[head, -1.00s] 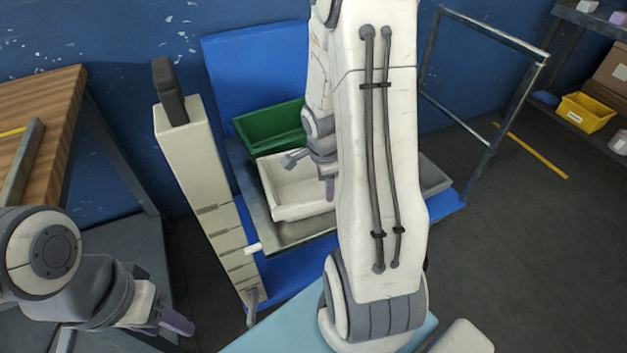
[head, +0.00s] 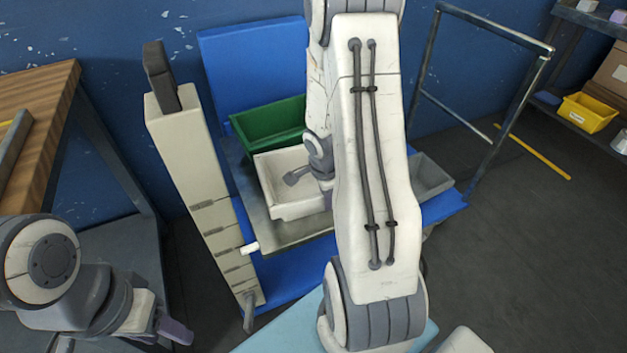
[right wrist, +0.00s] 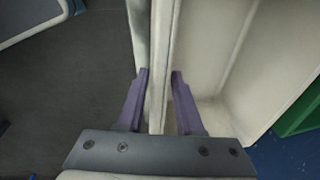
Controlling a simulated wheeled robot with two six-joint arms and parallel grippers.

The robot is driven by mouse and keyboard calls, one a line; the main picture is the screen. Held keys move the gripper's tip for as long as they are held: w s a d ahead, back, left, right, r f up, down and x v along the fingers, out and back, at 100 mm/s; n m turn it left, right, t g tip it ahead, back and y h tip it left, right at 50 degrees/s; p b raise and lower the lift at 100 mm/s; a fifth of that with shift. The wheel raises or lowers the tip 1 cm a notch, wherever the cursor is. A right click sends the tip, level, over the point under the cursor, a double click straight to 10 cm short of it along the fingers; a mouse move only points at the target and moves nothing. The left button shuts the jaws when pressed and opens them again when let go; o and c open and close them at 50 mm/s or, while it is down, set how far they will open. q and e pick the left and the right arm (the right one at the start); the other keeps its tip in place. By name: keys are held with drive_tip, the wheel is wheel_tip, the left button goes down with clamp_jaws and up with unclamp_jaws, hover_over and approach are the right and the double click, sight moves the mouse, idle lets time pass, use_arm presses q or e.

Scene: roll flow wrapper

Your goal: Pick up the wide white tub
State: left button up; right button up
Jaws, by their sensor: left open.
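The wide white tub (head: 275,208) sits on a grey metal surface in the middle of the head view. My right arm hides its right part. My right gripper (head: 307,181) is low at the tub in the head view, partly hidden by its own arm. In the right wrist view its two purple fingers (right wrist: 160,78) stand on either side of a white tub wall (right wrist: 158,50), one outside and one inside. They look open, with a gap beside the wall. My left gripper (head: 125,335) is open and empty at the lower left, far from the tub.
A green bin (head: 268,127) stands directly behind the tub. A grey bin (head: 430,177) is to the right, beyond my arm. A tall beige column (head: 188,150) stands close on the left. A metal rail frame (head: 490,120) stands at the right.

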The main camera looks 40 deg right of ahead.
clamp_jaws()
idle(1.1)
